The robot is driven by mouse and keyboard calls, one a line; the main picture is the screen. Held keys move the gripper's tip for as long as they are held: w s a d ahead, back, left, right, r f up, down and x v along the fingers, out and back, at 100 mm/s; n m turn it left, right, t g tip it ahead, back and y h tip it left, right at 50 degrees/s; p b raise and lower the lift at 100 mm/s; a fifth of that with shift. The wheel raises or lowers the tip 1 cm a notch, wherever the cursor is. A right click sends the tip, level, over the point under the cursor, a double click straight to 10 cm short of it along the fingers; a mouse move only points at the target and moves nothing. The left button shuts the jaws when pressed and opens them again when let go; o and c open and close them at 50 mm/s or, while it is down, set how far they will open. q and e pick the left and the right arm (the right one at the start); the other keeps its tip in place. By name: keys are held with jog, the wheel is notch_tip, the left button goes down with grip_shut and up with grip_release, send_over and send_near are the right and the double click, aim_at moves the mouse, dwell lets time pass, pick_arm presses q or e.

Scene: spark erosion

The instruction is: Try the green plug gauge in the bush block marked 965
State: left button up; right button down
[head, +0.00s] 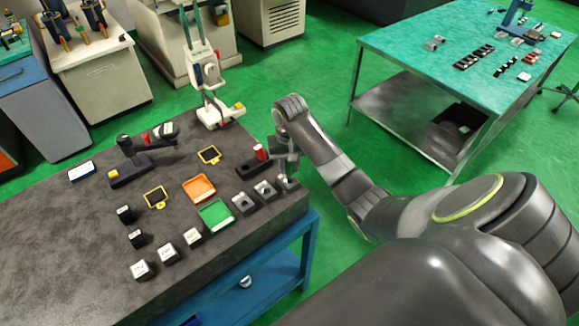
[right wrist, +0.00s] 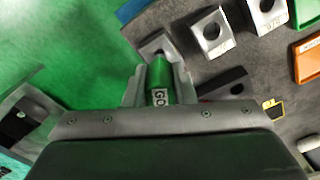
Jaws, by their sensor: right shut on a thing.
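My right gripper (right wrist: 160,78) is shut on the green plug gauge (right wrist: 159,72), whose side carries a GO label. In the head view this gripper (head: 287,166) is at the table's right end, above the rightmost grey bush block (head: 289,184). In the right wrist view the plug's far end is at that block (right wrist: 149,46); I cannot tell whether it has entered the bore. Two more bush blocks stand beside it, the middle one (right wrist: 211,33) and another (right wrist: 265,13) with a blurred number. I cannot read 965 on any block. My left gripper is not in view.
A red-topped gauge (head: 260,153) stands by a dark holder (head: 251,169) close to my gripper. An orange tray (head: 199,189) and a green tray (head: 215,215) lie left of the blocks. Several small blocks stand at the front. A tall white instrument (head: 212,114) stands at the back edge.

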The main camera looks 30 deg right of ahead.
jog(key=shift+r, duration=1.55)
